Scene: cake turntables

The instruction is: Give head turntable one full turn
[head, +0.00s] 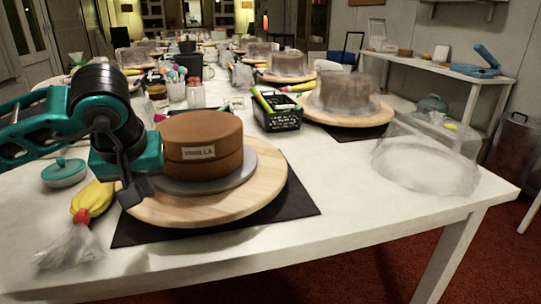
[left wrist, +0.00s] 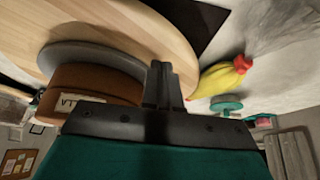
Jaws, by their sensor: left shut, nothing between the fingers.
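The head turntable (head: 245,208) is a round light-wood board on a black mat. It also shows in the left wrist view (left wrist: 125,22). A grey disc (head: 215,186) on it carries a brown cake (head: 203,135) labelled "VANILLA"; the cake also shows in the left wrist view (left wrist: 100,82). My left gripper (head: 133,192) is at the turntable's left edge, beside the cake, with its fingers shut and empty. In the left wrist view its fingers (left wrist: 160,85) overlap the board's rim; I cannot tell whether they touch it. My right gripper is in neither view.
A yellow piping bag (head: 92,199) and a teal lidded dish (head: 64,172) lie left of the turntable. A black basket (head: 281,119), another turntable (head: 345,117) and a clear dome (head: 428,160) stand behind and right. The table's front right is clear.

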